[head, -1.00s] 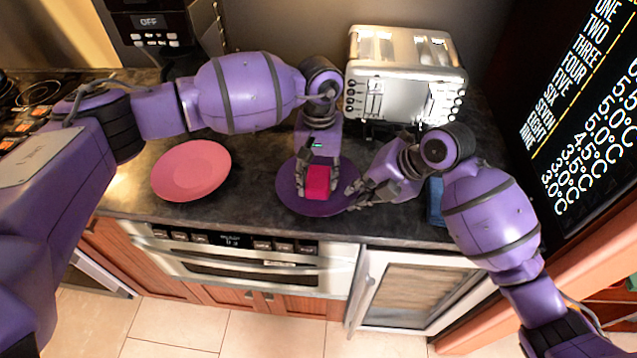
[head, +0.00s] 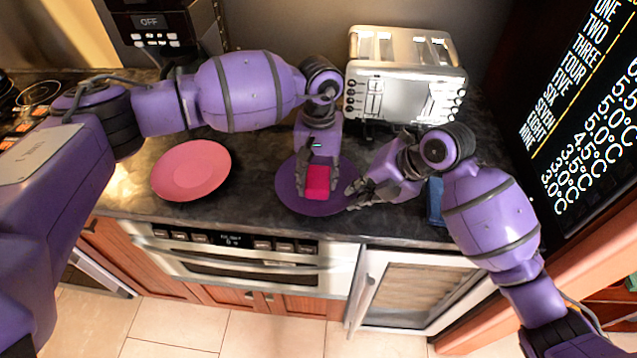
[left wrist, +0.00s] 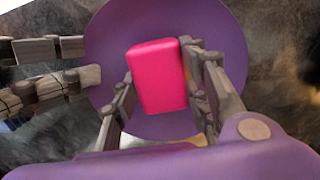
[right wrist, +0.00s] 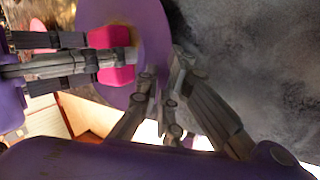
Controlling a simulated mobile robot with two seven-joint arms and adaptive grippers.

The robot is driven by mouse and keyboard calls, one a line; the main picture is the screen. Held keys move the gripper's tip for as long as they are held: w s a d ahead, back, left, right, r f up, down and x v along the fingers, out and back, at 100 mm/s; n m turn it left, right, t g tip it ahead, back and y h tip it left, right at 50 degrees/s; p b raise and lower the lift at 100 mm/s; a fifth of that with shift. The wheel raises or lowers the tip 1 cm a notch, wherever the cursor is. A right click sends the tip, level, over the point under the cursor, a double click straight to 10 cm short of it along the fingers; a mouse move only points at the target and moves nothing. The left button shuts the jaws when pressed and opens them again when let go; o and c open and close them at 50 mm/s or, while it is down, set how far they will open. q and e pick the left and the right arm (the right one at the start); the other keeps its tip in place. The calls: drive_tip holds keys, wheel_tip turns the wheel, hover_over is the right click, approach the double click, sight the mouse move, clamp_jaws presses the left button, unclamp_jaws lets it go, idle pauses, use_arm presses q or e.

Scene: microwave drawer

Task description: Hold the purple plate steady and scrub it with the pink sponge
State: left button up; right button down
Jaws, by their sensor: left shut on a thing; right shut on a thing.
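The purple plate (head: 290,190) lies on the dark counter in front of the toaster. My left gripper (head: 318,182) is shut on the pink sponge (head: 318,184) and holds it over the middle of the plate; I cannot tell whether the sponge touches it. In the left wrist view the sponge (left wrist: 157,76) sits between both fingers above the plate (left wrist: 105,45). My right gripper (head: 355,196) is shut on the plate's right rim. The right wrist view shows its fingers (right wrist: 158,98) on either side of the plate edge (right wrist: 148,35).
A pink plate (head: 191,170) lies to the left on the counter. A silver toaster (head: 405,75) stands behind. A blue item (head: 435,202) lies right of my right gripper, partly hidden. The counter's front edge is close to the purple plate.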

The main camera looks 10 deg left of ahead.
use_arm(q)
drive_tip(key=shift+w+f, duration=0.1)
drive_tip(key=shift+w, duration=0.75)
use_arm(e)
drive_tip(key=shift+w, duration=0.1)
use_arm(q)
drive_tip(key=shift+s, duration=0.9)
drive_tip(key=shift+w+f, duration=0.15)
drive_tip(key=shift+w, duration=0.6)
